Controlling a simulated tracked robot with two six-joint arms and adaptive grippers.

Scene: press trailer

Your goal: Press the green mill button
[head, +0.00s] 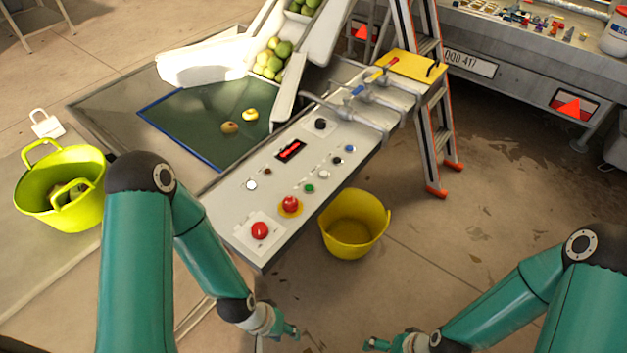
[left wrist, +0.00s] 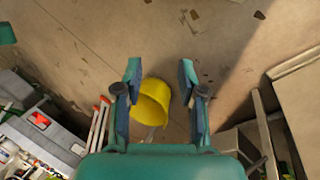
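The green button (head: 309,188) sits on the sloped grey control panel (head: 325,150), between the red emergency button on a yellow disc (head: 290,204) and a white button (head: 324,174). A large red button (head: 260,230) is at the panel's near end. My left gripper (head: 290,332) is below and apart from the panel's near end, touching nothing. In the left wrist view its two fingers (left wrist: 159,75) are spread wide with nothing between them. My right gripper (head: 372,344) is low in the picture, right of the left one and away from the panel; its opening is unclear.
A yellow bucket (head: 352,228) stands on the floor right of the panel; it also shows in the left wrist view (left wrist: 153,103). Levers (head: 365,95) and a ladder (head: 440,140) are beyond. A green bucket (head: 62,200) stands at left. The floor at right is mostly clear.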

